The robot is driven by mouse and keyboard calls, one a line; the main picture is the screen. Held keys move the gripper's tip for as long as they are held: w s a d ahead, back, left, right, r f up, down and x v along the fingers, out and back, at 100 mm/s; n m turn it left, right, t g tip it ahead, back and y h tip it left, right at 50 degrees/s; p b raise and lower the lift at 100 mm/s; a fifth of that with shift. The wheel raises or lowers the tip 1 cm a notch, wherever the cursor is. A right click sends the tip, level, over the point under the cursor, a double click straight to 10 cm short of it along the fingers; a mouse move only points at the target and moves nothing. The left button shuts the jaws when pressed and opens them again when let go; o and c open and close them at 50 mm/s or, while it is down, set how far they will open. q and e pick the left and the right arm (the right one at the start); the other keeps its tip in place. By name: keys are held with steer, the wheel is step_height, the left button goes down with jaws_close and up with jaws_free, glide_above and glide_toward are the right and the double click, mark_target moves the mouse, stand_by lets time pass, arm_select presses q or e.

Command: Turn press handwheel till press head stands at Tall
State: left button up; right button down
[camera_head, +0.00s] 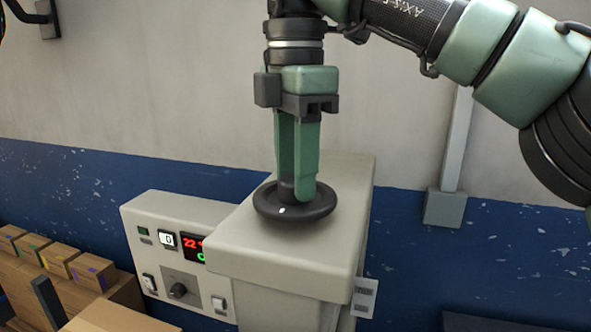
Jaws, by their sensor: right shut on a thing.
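The press handwheel (270,209) is a black ring lying flat on top of a beige housing (340,190). A small white mark shows on its near side. My right gripper (296,190) points straight down from above, its green fingers shut on the handwheel's hub at the centre. My left gripper is out of view. The press head and any Tall mark are not visible.
Several small cardboard boxes (60,259) sit at the far left. A grey conduit box (445,207) is on the wall at right.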

steer(key=c, duration=0.9)
jaws_free()
steer(key=shift+o, duration=0.2)
step_height(320, 180, up, 8)
steer(key=p, duration=0.4)
steer(key=shift+a+f, duration=0.1)
steer(key=shift+f, duration=0.15)
